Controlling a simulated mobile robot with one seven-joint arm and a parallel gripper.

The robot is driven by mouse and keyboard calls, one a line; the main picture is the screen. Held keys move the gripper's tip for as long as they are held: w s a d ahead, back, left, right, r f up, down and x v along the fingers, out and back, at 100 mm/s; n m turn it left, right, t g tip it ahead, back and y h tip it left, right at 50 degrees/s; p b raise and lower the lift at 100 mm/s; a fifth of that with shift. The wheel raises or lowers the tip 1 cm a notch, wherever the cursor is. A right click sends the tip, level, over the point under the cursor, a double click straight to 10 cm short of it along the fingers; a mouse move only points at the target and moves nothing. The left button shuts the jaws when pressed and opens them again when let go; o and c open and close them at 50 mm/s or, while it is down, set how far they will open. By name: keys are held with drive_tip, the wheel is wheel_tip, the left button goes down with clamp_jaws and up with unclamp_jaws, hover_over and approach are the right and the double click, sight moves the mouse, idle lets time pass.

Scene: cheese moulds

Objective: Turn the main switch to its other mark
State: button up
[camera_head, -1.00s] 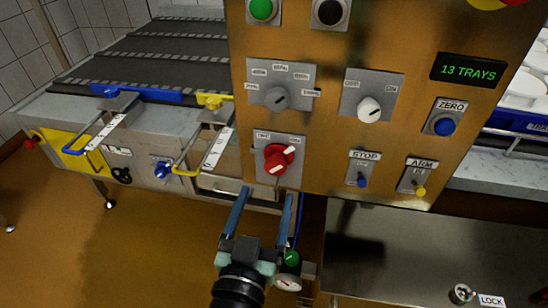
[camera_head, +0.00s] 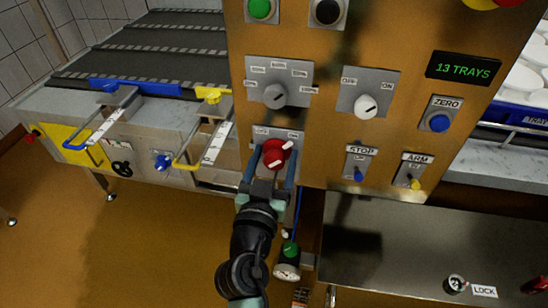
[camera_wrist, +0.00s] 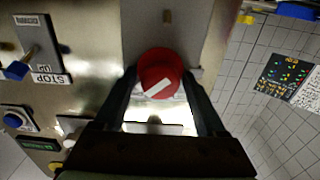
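The red rotary switch (camera_head: 277,154) with a white bar on its face sits on a grey plate (camera_head: 291,135) low on the brass-coloured panel. I take it as the main switch. Two small labels sit above it, too small to read surely. In the head view its white bar slants to the upper right. My gripper (camera_head: 269,181) is up at the switch from below, one finger on each side. In the wrist view the red knob (camera_wrist: 160,76) lies between the fingertips of my open gripper (camera_wrist: 160,84), with narrow gaps seeming to show; contact is hard to tell.
Above the switch are a grey selector (camera_head: 274,96) and a white OFF/ON knob (camera_head: 366,106). To its right are the STOP toggle (camera_head: 358,174) and ARM toggle (camera_head: 414,183). A yellow-handled lever (camera_head: 187,164) stands to the left.

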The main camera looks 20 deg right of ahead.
drive_tip(key=c, duration=0.7)
drive_tip(key=shift+o, duration=0.2)
drive_tip(key=shift+n, duration=0.3)
drive_tip(key=n, duration=0.3)
drive_tip(key=shift+n, duration=0.4)
drive_tip(key=n, duration=0.4)
drive_tip(key=shift+w+a+p, duration=0.1)
drive_tip(key=shift+a+p, duration=0.05)
drive_tip(key=shift+p, duration=0.15)
drive_tip(key=n+p, duration=0.1)
drive_tip(key=n, duration=0.4)
drive_tip(key=shift+f, duration=0.1)
drive_tip(key=shift+f+n+p, duration=0.15)
drive_tip(key=shift+n+p, duration=0.7)
drive_tip(key=shift+n, duration=1.35)
drive_tip(key=o, duration=1)
